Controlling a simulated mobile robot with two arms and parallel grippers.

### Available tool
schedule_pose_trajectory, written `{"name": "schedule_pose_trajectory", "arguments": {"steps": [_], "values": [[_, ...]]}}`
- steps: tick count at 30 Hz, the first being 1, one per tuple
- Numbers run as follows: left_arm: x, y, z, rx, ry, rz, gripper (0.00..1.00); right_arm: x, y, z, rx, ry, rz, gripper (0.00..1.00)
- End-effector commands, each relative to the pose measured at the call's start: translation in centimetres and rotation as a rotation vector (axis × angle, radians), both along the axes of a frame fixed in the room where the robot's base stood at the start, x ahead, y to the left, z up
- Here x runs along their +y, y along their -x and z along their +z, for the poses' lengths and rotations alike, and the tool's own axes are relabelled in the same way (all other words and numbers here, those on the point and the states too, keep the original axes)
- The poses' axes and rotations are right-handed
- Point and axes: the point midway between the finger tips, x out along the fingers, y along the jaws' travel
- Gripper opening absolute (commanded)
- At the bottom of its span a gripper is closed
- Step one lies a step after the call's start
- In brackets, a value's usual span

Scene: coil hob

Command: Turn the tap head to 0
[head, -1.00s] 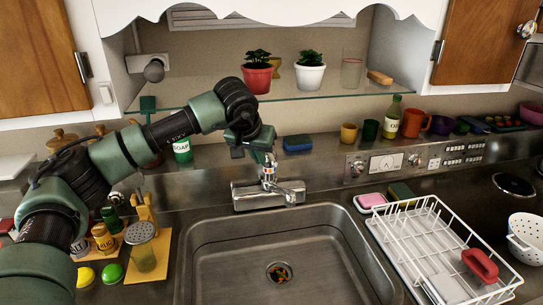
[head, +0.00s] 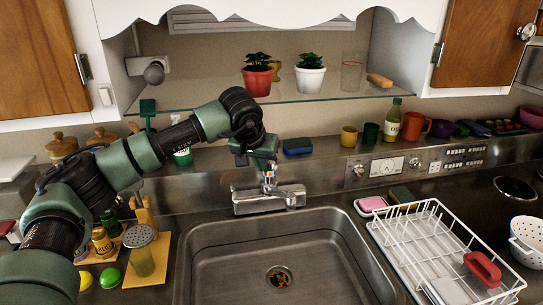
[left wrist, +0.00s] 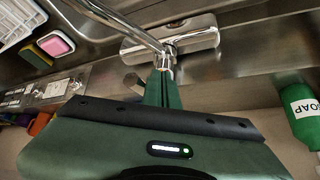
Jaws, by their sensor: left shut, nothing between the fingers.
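The chrome tap (head: 268,200) stands behind the sink, its wide base against the back ledge. It also shows at the top of the left wrist view (left wrist: 195,38), where its spout runs to the upper left. My left gripper (head: 268,174) is right above and behind the tap's middle and hides part of the tap head. In the left wrist view the green fingers (left wrist: 163,80) are together and empty, their tips close to the tap's upright part. I cannot tell whether they touch it. A small metal piece shows just left of the fingers. My right gripper is out of view.
The glass shelf (head: 330,97) with potted plants is above my gripper. A blue sponge (head: 297,146) and a soap bottle (left wrist: 300,112) stand near it.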

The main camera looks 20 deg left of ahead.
Motion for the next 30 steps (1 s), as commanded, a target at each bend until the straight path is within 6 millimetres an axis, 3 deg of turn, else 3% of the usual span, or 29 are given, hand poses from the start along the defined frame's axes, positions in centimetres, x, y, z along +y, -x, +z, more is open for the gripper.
{"name": "schedule_pose_trajectory", "arguments": {"steps": [30], "values": [[-1.6,-1.6,0.0,-0.001,0.001,-0.001,0.0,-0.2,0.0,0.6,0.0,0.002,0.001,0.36]]}}
